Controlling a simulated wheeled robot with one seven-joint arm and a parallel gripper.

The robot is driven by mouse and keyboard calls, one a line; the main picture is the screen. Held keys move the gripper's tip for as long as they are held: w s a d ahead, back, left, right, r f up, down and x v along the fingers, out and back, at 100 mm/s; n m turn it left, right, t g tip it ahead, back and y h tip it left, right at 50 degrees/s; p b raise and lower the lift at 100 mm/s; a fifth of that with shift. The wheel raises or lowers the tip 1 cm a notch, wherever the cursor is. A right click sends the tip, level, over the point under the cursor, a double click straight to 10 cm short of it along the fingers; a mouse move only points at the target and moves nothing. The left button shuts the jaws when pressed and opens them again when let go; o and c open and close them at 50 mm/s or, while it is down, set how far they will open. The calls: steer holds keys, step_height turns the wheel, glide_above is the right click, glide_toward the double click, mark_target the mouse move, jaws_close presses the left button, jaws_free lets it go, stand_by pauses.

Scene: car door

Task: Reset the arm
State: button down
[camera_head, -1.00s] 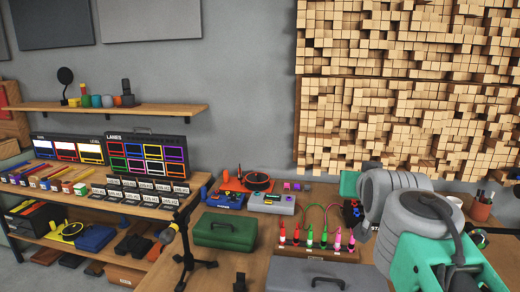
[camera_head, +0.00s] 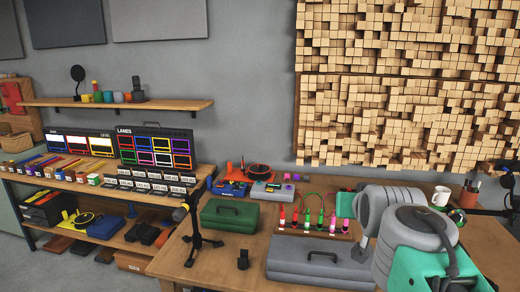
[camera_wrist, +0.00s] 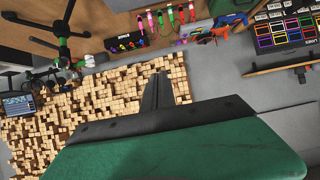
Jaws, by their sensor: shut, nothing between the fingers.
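My arm, grey links and a green section, stands at the right of the head view over the table's right part. My gripper's fingers are not clear in the head view. In the wrist view my gripper (camera_wrist: 157,88) shows as dark fingers pressed together beyond its green body. They are shut and empty. They point across the wooden block wall panel (camera_wrist: 95,105), with nothing touching them. The wrist view looks tilted, with the table along its top edge.
The wooden table (camera_head: 210,262) holds a green case (camera_head: 230,213), a grey case (camera_head: 310,262), a row of coloured plugs (camera_head: 312,222), a small black tripod (camera_head: 196,240) and a white mug (camera_head: 441,196). Shelves (camera_head: 60,180) stand at the left. The block panel (camera_head: 400,80) covers the wall behind.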

steer(key=s+a+f+n+g+y, duration=0.1)
steer(key=s+a+f+g, duration=0.2)
steer(key=s+f, duration=0.6)
steer(key=s+a+f+n+g+y, duration=0.1)
steer(key=s+a+f+g, duration=0.2)
steer(key=s+f, duration=0.6)
step_height(320, 180, down, 6)
steer(key=g, duration=0.2)
steer(key=shift+a+g+p, duration=0.15)
steer(key=shift+g+p, duration=0.15)
